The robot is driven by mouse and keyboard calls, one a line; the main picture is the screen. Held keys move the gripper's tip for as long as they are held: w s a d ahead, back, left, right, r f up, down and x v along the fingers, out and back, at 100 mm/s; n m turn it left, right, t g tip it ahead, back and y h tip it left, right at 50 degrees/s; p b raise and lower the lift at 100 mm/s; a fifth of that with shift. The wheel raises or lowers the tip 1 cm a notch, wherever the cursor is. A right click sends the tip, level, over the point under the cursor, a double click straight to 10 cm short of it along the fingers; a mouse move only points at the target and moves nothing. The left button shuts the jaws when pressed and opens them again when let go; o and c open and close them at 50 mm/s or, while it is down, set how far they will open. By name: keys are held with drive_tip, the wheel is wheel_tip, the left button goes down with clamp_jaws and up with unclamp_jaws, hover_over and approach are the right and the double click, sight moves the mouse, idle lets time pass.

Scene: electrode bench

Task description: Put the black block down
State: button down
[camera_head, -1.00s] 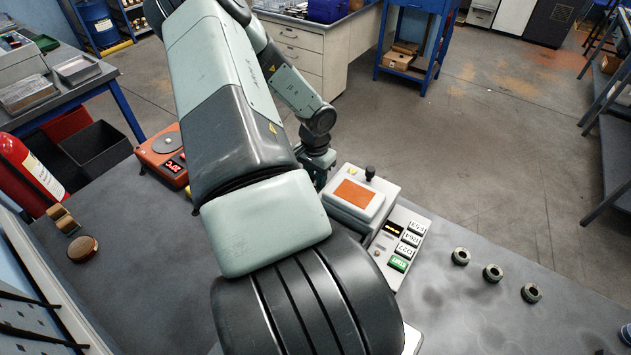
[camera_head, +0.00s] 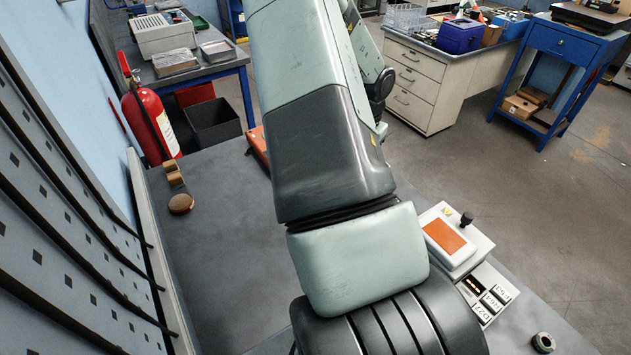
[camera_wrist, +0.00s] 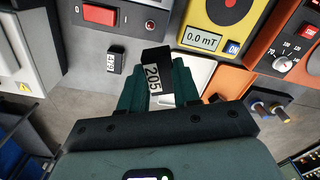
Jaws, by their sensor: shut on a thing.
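The black block (camera_wrist: 156,57) shows in the wrist view between my fingers, with a pale label reading 205 on its side. My gripper (camera_wrist: 158,80) is shut on it, with a dark green finger on each side. A small black block (camera_wrist: 116,62) with a white label stands apart on the grey surface, left of my gripper. In the head view my own arm hides my gripper and the held block. Whether the held block touches anything beneath is not clear.
In the wrist view a yellow meter (camera_wrist: 208,30) reading 0.0 mT and an orange device (camera_wrist: 292,45) stand beyond and to the right. In the head view a white device with an orange pad (camera_head: 445,236) stands right of my arm. The bench's left part (camera_head: 225,220) is mostly clear.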

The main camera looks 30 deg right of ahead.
drive_tip(key=w+a+r+n, duration=0.2)
drive_tip(key=w+a+n, duration=0.2)
drive_tip(key=w+a, duration=0.4)
drive_tip(key=f, duration=0.5)
drive_tip(key=shift+w+a+f, duration=0.3)
drive_tip(key=shift+w+f, duration=0.05)
drive_tip(key=shift+f, duration=2.05)
drive_tip(key=shift+f, duration=0.2)
drive_tip(key=c, duration=0.8)
unclamp_jaws()
